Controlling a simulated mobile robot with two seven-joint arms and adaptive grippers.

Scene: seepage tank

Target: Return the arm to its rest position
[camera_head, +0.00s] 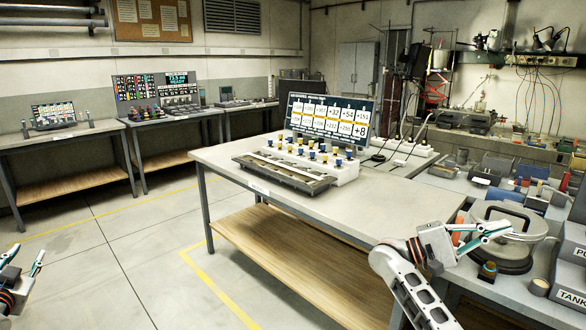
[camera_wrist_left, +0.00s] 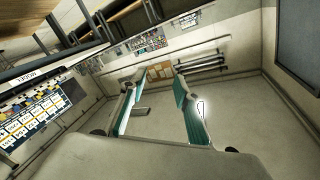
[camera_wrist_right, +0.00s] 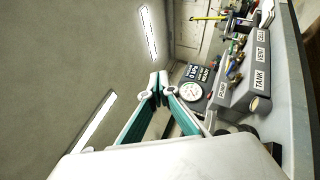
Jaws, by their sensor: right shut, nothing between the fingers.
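My left gripper (camera_head: 24,258) is at the lower left edge of the head view, over the floor and away from the tables. Its teal-padded fingers stand apart with nothing between them, as the left wrist view also shows (camera_wrist_left: 154,88). My right arm reaches in from the bottom right of the head view. My right gripper (camera_head: 520,234) is in front of a round grey lidded vessel (camera_head: 500,262) on the right bench; I cannot tell whether they touch. In the right wrist view its fingertips (camera_wrist_right: 159,84) are together and empty.
The central table (camera_head: 395,201) carries a rack of coloured knobs (camera_head: 325,160) and a display board (camera_head: 333,118). Grey boxes labelled TANK (camera_head: 571,296) stand right of my right gripper. Floor at the left is open.

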